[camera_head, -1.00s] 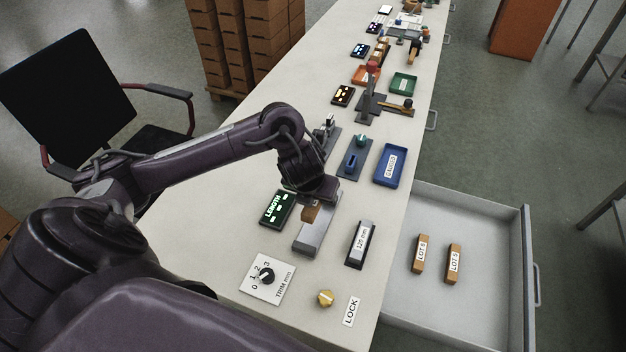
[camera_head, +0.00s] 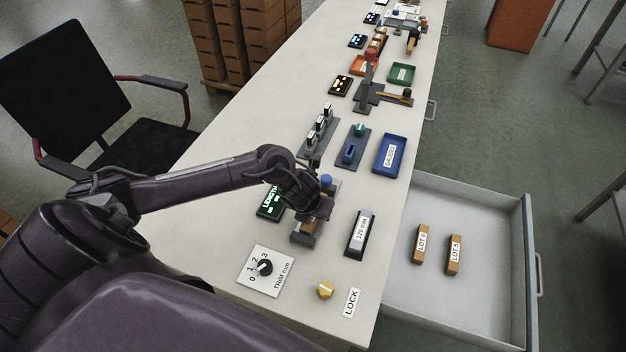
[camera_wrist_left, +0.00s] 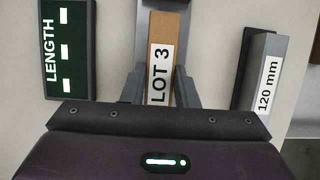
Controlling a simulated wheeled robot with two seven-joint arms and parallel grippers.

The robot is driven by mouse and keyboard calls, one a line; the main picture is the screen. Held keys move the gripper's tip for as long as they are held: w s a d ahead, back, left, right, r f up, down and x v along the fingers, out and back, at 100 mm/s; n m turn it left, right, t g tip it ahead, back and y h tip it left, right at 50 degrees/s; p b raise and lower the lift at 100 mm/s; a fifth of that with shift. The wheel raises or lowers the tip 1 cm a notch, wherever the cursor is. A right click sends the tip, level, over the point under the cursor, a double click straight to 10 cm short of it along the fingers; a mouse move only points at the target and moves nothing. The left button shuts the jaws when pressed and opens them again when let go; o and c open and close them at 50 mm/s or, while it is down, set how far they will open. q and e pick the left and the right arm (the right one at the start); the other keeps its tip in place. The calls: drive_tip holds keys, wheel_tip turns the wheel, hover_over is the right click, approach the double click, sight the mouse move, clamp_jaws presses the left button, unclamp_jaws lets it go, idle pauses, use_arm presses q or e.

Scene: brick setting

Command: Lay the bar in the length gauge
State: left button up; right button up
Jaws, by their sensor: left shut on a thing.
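My left gripper (camera_head: 312,217) is shut on a brown bar labelled LOT 3, which shows between its two fingers in the left wrist view (camera_wrist_left: 160,60). The length gauge (camera_head: 303,240) is a grey channel directly under the gripper and bar, partly hidden by them. Whether the bar touches the gauge floor or hangs just above it, I cannot tell. A blue knob (camera_head: 326,181) shows at the gauge's far end. The dark LENGTH display (camera_head: 268,204) with green marks stands to its left. My right gripper is out of view.
A grey 120 mm block (camera_head: 360,234) in a dark holder stands right of the gauge. Nearer are the TRIM dial (camera_head: 265,268), a yellow knob (camera_head: 325,290) and the LOCK label (camera_head: 351,302). An open drawer (camera_head: 480,210) holds two more lot bars. A blue tray (camera_head: 389,154) stands beyond.

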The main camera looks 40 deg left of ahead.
use_arm(q)
drive_tip(key=shift+f, duration=0.15)
drive_tip(key=o, duration=1)
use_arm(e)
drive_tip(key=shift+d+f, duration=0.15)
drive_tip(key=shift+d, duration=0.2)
use_arm(q)
drive_tip(key=shift+r, duration=0.3)
drive_tip(key=p+v, duration=0.3)
drive_tip(key=v, duration=0.8)
drive_tip(key=shift+s+d+r, duration=0.1)
drive_tip(key=shift+s+r, duration=0.15)
drive_tip(key=shift+r, duration=0.1)
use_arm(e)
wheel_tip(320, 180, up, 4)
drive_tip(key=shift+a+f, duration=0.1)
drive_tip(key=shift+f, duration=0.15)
use_arm(q)
drive_tip(key=shift+f, duration=0.1)
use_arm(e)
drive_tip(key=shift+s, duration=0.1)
